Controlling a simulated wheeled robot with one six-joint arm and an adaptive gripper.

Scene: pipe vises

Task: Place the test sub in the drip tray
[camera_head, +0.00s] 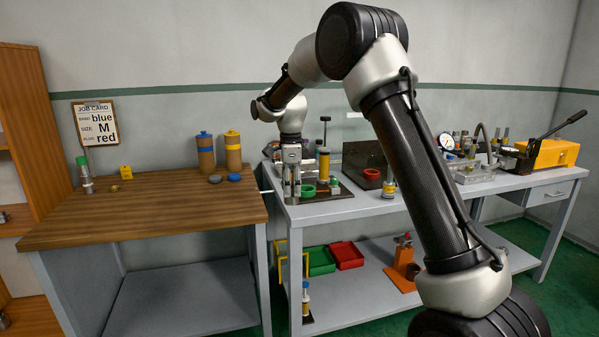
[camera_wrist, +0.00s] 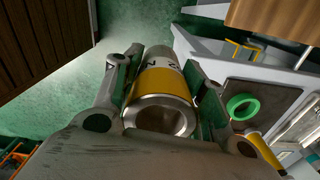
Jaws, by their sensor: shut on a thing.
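My gripper (camera_head: 291,188) points down over the left end of the grey workbench. In the wrist view its fingers (camera_wrist: 160,105) are closed on a metallic, hollow cylinder with a yellow band and dark lettering, which looks like the test sub (camera_wrist: 163,84). Its open end faces the wrist camera. In the head view the fingers mostly hide it. A dark flat plate or tray (camera_head: 335,209) with a green ring (camera_head: 308,191) lies by my gripper; the ring also shows in the wrist view (camera_wrist: 242,107). I cannot tell for sure which item is the drip tray.
A dark box (camera_head: 352,160) with a red ring stands behind. A metal tray (camera_head: 478,178) with several fittings and a yellow pump (camera_head: 548,153) stand at right. A wooden table (camera_head: 150,205) at left has bottles and caps. Green (camera_head: 318,261) and red (camera_head: 347,254) bins sit below.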

